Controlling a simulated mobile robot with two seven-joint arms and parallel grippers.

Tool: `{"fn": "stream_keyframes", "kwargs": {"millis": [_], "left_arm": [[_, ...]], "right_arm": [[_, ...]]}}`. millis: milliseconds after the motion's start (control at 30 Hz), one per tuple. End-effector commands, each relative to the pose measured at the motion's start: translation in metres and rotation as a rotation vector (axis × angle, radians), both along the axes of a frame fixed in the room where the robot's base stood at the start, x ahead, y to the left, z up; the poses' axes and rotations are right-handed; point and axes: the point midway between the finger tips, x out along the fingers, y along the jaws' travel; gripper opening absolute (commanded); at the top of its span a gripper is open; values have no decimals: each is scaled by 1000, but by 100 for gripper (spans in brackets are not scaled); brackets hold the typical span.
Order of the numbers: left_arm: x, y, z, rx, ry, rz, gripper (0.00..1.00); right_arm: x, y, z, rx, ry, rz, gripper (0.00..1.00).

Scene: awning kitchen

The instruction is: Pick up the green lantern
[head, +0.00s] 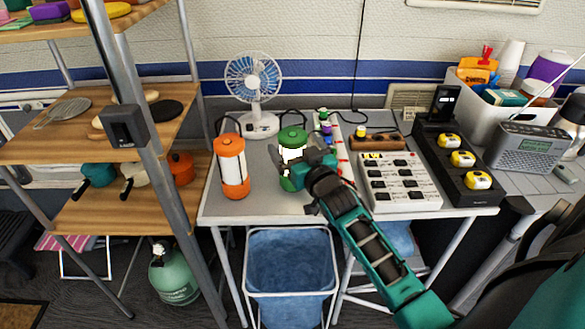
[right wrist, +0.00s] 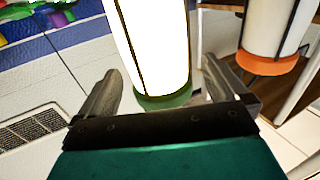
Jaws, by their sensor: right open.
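The green lantern (head: 292,137) stands upright on the grey table, with a green cap and base and a bright white body. My right gripper (head: 291,160) is at the lantern in the head view, covering part of its middle. In the right wrist view the lantern (right wrist: 155,45) stands between the two open fingers of the gripper (right wrist: 165,88). I cannot tell whether either finger touches it. An orange lantern (head: 231,160) stands to its left, and it also shows in the right wrist view (right wrist: 272,62). My left gripper is not in view.
A white fan (head: 262,125) stands behind the lanterns. A power strip (head: 340,165) with plugs and a white socket block (head: 400,182) lie to the right. A metal shelf post (head: 135,130) rises at the left. A blue bin (head: 290,265) sits below the table.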

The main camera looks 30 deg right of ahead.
Motion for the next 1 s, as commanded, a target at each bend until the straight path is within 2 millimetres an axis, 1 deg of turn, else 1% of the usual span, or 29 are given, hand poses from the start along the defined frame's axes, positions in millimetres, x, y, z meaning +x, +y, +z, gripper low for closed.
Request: {"fn": "stream_keyframes", "kwargs": {"millis": [67, 267, 1000], "left_arm": [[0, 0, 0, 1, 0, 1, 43], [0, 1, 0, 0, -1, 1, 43], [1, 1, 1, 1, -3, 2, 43]], "right_arm": [[3, 0, 0, 0, 1, 0, 100], [3, 0, 0, 0, 0, 0, 100], [3, 0, -1, 0, 1, 0, 30]]}}
